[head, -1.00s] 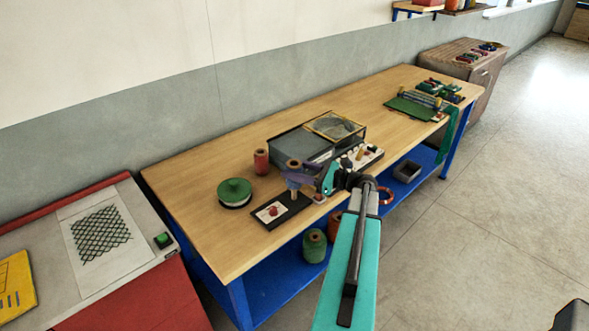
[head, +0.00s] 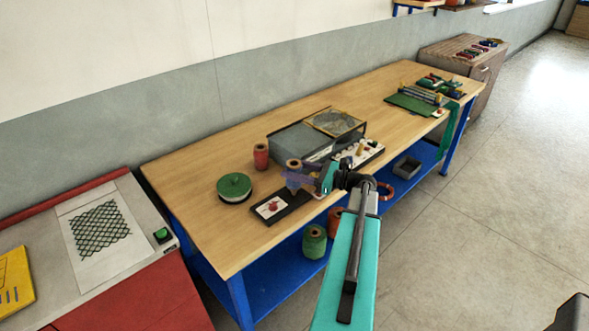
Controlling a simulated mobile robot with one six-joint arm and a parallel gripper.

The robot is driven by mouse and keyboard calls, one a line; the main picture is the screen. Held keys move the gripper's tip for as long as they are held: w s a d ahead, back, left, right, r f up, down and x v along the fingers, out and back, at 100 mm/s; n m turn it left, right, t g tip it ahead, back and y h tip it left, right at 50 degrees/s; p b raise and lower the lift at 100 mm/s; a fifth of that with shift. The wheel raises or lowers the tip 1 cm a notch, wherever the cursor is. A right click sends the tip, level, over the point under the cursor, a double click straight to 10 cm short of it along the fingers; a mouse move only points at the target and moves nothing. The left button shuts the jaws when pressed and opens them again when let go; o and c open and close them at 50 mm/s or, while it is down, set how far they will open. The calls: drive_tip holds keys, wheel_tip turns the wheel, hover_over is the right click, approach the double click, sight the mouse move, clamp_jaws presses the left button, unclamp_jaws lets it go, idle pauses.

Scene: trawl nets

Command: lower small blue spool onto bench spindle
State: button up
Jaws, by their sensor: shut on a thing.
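The small blue spool (head: 292,187) shows only in part, with a brown top (head: 293,163) above my gripper's fingers and a little blue below them. My gripper (head: 297,178) has purple fingers and is shut on the spool, holding it upright over the black bench base (head: 292,206). This base carries a white card with a red knob (head: 271,206). The spindle is hidden behind the spool and fingers. I cannot tell whether the spool touches the base.
A red spool (head: 261,156) and a green round reel (head: 234,187) stand to the left on the wooden bench (head: 200,183). Green spool (head: 314,242) sits below.

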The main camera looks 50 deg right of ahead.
drive_tip(key=shift+f+b, duration=0.65)
drive_tip(key=shift+f, duration=0.9)
drive_tip(key=o, duration=1.2)
drive_tip(key=b+v, duration=0.3)
drive_tip(key=v, duration=1)
drive_tip(key=shift+s+d+b, duration=0.2)
drive_tip(key=shift+s+b, duration=0.15)
drive_tip(key=shift+b, duration=0.05)
drive_tip(key=shift+s, duration=0.15)
